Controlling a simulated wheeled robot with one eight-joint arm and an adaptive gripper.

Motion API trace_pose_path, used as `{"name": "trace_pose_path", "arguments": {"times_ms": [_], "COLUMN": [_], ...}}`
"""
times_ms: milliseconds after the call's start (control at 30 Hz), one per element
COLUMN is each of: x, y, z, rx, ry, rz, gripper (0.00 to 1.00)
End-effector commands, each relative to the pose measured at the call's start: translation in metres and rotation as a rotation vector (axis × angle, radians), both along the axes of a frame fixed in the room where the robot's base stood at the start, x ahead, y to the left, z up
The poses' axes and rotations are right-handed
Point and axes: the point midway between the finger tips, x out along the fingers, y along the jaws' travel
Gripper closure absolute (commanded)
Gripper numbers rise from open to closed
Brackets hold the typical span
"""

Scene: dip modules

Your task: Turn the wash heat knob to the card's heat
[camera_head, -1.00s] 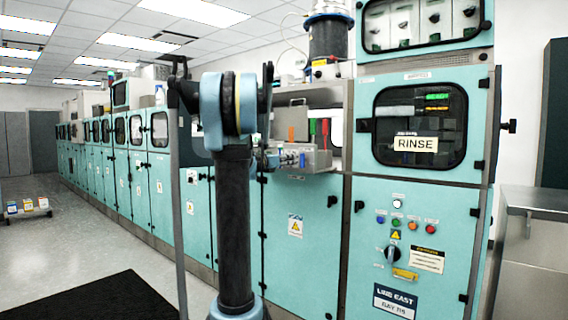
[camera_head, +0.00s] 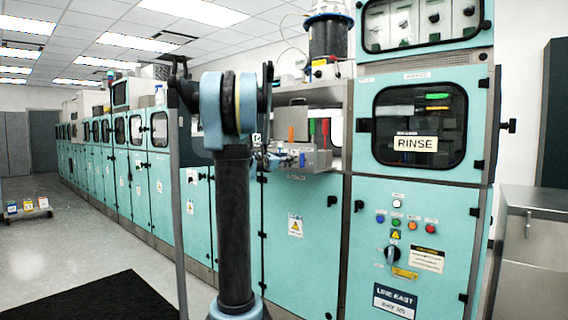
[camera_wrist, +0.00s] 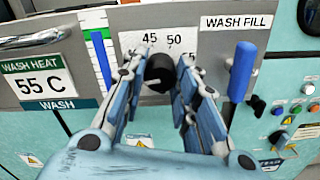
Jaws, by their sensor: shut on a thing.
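The wash heat knob (camera_wrist: 160,72) is black and round, on a white dial plate (camera_wrist: 182,20) with 45 and 50 readable. A further number to the right is partly covered by my gripper. My gripper (camera_wrist: 160,80) has its blue fingers on both sides of the knob, shut on it. A pale mark shows at the knob's lower left; its exact pointing is unclear. The wash heat card (camera_wrist: 44,84), at the left in the wrist view, reads 55 C. In the head view my arm hides most of my gripper, beside the small control panel (camera_head: 310,158).
A blue lever (camera_wrist: 241,72) stands right of the knob under the WASH FILL label (camera_wrist: 238,22). The RINSE cabinet (camera_head: 415,215) is at the right.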

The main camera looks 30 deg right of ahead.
Motion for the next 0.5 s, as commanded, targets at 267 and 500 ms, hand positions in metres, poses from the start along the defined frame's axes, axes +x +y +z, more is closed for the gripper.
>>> {"name": "trace_pose_path", "arguments": {"times_ms": [267, 500], "x": [0.002, 0.0018], "y": [0.0013, 0.0012], "z": [0.0003, 0.0001], "rx": [0.101, 0.188], "ry": [-0.243, -0.454], "rz": [0.005, 0.004], "gripper": [0.96, 0.96]}}
